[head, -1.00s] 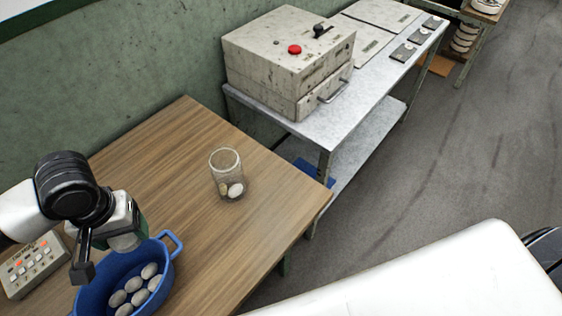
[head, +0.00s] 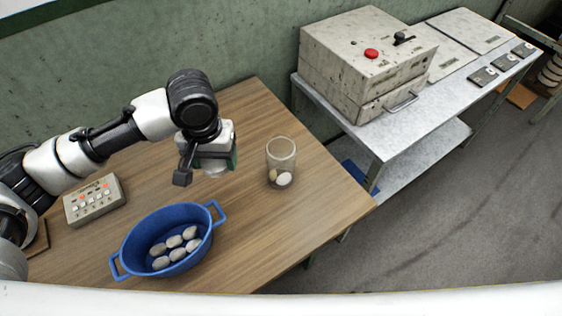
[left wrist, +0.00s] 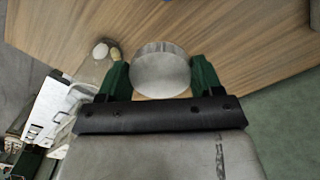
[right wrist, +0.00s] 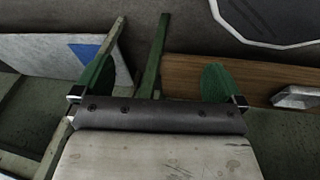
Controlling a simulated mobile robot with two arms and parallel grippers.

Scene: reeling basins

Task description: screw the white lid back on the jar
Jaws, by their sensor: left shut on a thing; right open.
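The glass jar (head: 281,158) stands upright and uncovered on the wooden table, with a few pale cocoon-like pieces at its bottom. It also shows in the left wrist view (left wrist: 96,68), left of the gripper. My left gripper (head: 212,166) is shut on the white lid (left wrist: 160,72), a round disc between its green fingers. In the head view the lid (head: 215,173) shows under the gripper, above the table and left of the jar, apart from it. My right gripper (right wrist: 161,90) is open and empty; it shows only in the right wrist view.
A blue two-handled basin (head: 204,219) with several pale cocoons is at the table's front. A control box with buttons (head: 95,200) sits at the left. A metal bench (head: 400,137) with a grey machine (head: 365,62) stands right of the table. Bare wood surrounds the jar.

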